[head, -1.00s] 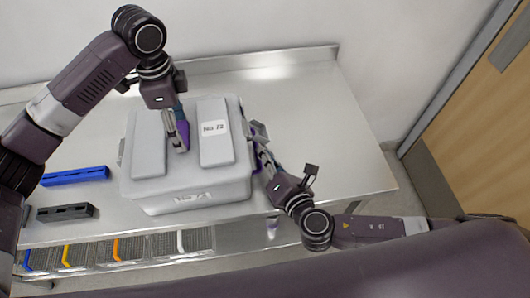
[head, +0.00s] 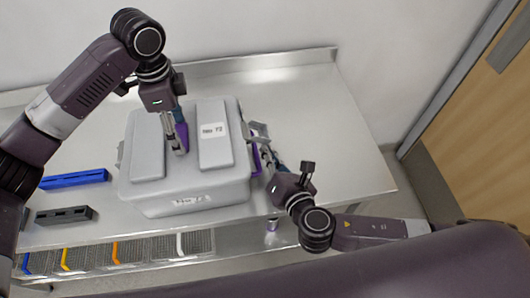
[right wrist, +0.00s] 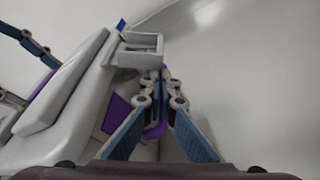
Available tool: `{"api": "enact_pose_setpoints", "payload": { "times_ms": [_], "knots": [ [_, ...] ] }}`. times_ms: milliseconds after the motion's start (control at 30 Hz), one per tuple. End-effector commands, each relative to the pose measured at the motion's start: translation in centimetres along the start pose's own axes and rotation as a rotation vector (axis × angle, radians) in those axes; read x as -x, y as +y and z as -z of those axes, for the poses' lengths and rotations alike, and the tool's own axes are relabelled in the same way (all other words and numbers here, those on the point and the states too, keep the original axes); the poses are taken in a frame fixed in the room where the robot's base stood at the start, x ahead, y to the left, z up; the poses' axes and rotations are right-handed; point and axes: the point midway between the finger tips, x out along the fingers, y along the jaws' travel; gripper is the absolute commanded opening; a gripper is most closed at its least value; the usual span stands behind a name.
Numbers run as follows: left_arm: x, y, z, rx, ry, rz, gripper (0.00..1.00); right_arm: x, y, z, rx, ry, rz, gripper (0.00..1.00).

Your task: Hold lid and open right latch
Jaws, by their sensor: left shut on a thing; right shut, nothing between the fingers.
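A light grey box (head: 190,192) stands on the metal table with its lid (head: 213,150) on it; the lid has two raised panels and a white label. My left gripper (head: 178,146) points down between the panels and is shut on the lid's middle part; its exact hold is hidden. The right latch (head: 259,131) sticks outward from the box's right side; it also shows in the right wrist view (right wrist: 141,48). My right gripper (head: 264,152) is shut and empty beside that side, just below the latch. Whether it touches the latch I cannot tell.
A blue block (head: 75,179) and a dark grey block (head: 64,214) lie left of the box. Wire bins (head: 135,248) with coloured tabs line the table's front. The table (head: 325,150) right of the box is clear, and a wall stands behind.

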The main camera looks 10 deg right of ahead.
Motion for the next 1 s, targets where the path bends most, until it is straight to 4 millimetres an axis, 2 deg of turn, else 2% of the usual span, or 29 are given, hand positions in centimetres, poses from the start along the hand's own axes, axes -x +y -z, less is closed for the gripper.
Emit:
{"api": "enact_pose_setpoints", "payload": {
  "times_ms": [367, 1000],
  "knots": [
    [0.1, -0.1, 0.0, -0.001, 0.001, 0.002, 0.14, 0.7, 0.2, -2.0, 0.278, 0.0, 0.096, 0.0],
    [0.1, 0.0, 0.0, -0.001, 0.0, 0.002, 0.14, 1.2, 0.5, -3.5, 0.29, 0.001, 0.101, 0.0]
  ]
}}
